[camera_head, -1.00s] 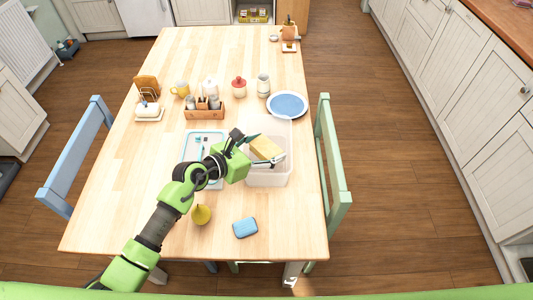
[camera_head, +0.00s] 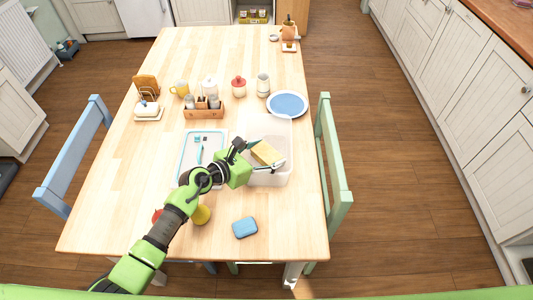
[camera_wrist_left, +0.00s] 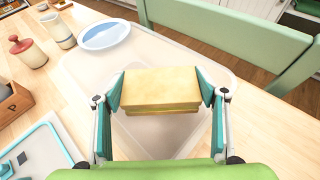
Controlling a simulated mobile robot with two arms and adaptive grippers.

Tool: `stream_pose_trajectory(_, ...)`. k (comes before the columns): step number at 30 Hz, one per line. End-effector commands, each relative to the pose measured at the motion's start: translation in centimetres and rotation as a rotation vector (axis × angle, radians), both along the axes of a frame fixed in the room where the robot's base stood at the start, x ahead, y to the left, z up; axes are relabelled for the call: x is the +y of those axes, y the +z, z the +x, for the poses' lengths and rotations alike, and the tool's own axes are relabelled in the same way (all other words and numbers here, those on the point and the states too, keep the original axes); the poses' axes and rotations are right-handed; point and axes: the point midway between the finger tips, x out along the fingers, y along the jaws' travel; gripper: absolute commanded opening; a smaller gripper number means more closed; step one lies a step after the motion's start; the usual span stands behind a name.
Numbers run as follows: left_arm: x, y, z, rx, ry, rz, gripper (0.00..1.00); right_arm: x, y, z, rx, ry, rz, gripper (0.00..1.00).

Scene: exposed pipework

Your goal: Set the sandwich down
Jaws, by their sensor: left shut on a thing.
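The sandwich (camera_head: 266,153) is a pale yellow-brown block with layered edges. It also shows in the left wrist view (camera_wrist_left: 160,86), level between the two fingers. My left gripper (camera_head: 263,158) is shut on it from both sides. It holds the sandwich over the open, translucent white container (camera_head: 270,181) near the table's right edge. Container walls surround the sandwich in the wrist view, but I cannot tell whether its underside touches the bottom. My right gripper is not in view.
A blue plate (camera_head: 288,104) stands behind the container. A tray with cutlery (camera_head: 202,147) lies to its left. A green chair (camera_head: 333,165) stands close on the right.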

Motion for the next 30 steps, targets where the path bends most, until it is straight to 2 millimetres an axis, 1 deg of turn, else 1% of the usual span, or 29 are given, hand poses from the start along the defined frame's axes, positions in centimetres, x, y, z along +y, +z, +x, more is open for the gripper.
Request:
stream_pose_trajectory(1,0.1,-0.8,-0.2,0.005,-0.003,0.008,0.42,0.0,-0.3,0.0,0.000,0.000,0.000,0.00)
stream_pose_trajectory(5,0.1,-1.0,-0.3,0.008,-0.004,0.011,0.42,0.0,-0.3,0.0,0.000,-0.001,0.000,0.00)
stream_pose_trajectory(6,0.1,-1.2,-0.4,0.010,-0.005,0.013,0.68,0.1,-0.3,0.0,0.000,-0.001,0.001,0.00)
stream_pose_trajectory(7,0.1,-1.2,-0.4,0.011,-0.005,0.013,0.72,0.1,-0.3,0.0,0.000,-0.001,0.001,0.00)
stream_pose_trajectory(16,0.1,-1.5,-0.6,0.016,-0.009,0.018,0.72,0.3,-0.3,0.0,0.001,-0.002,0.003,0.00)
stream_pose_trajectory(19,0.0,-0.8,-0.7,0.016,-0.010,0.018,0.72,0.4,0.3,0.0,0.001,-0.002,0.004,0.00)
stream_pose_trajectory(21,0.0,0.2,-0.6,0.016,-0.008,0.015,0.72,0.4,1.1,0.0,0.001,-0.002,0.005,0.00)
stream_pose_trajectory(23,0.9,0.0,-1.3,0.016,-0.008,0.020,0.72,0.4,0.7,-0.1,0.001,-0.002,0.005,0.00)
stream_pose_trajectory(30,4.5,2.5,-4.5,0.009,-0.006,0.014,0.72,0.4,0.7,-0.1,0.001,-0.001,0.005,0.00)
